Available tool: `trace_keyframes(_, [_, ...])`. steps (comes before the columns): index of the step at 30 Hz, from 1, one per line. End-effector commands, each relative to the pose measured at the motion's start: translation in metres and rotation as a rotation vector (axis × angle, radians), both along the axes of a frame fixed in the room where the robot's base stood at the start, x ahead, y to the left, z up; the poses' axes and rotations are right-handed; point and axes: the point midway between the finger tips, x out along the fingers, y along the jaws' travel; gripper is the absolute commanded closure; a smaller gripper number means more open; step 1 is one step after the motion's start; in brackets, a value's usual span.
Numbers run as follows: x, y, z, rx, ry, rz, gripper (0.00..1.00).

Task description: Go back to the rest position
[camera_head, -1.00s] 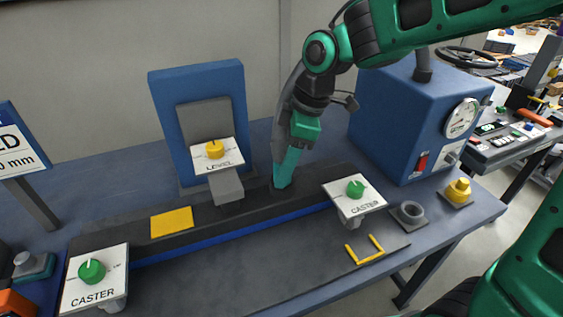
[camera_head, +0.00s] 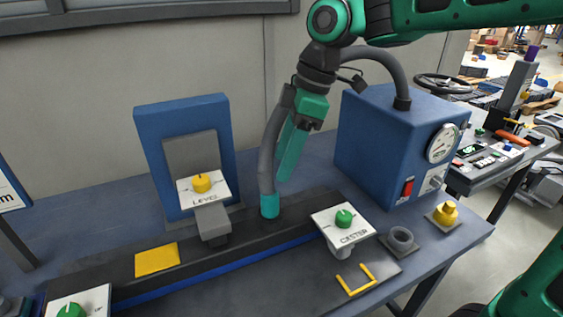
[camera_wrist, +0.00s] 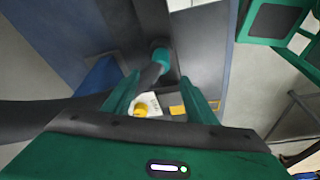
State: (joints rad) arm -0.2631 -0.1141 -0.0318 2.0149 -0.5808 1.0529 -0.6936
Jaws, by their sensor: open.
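My gripper (camera_head: 294,150) is above the dark rail (camera_head: 300,212), beside the grey hose (camera_head: 268,150), with its fingers pointing down. In the wrist view its two green fingers (camera_wrist: 162,88) are apart. The hose's teal end (camera_head: 270,206) stands upright on the rail, below the fingertips; it also shows in the wrist view (camera_wrist: 160,56). The hose (camera_wrist: 150,76) passes close to the fingers there; whether it touches them I cannot tell.
The hose runs to a blue box (camera_head: 385,150) with a gauge and red switch. A LEVEL dial plate (camera_head: 218,185) stands left of the hose, a CASTER dial plate (camera_head: 328,215) right. A yellow knob (camera_head: 446,213) sits near the bench's right edge. Open space lies above the bench.

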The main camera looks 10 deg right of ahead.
Motion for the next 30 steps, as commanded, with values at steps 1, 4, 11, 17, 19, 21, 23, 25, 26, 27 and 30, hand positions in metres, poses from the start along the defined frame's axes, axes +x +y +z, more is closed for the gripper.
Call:
trace_keyframes(1, [0.000, 0.000, 0.000, 0.000, 0.000, 0.000, 0.48])
trace_keyframes(4, [0.000, 0.000, 0.000, 0.000, 0.000, 0.000, 0.48])
trace_keyframes(11, [-0.001, -0.030, -0.007, -0.016, 0.022, -0.144, 0.48])
trace_keyframes(17, [-0.025, -0.138, -0.035, -0.065, 0.108, -0.688, 0.48])
trace_keyframes(19, [-0.045, -0.178, -0.048, -0.082, 0.146, -0.910, 0.48])
trace_keyframes(21, [-0.069, -0.214, -0.061, -0.097, 0.181, -1.128, 0.48])
trace_keyframes(23, [-0.093, -0.242, -0.072, -0.109, 0.212, -1.311, 0.48])
trace_keyframes(25, [-0.121, -0.268, -0.085, -0.121, 0.246, -1.504, 0.48])
trace_keyframes(26, [-0.133, -0.277, -0.090, -0.125, 0.259, -1.580, 0.48])
trace_keyframes(27, [-0.148, -0.288, -0.097, -0.132, 0.276, -1.672, 0.48])
trace_keyframes(30, [-0.179, -0.305, -0.108, -0.145, 0.307, -1.850, 0.48])
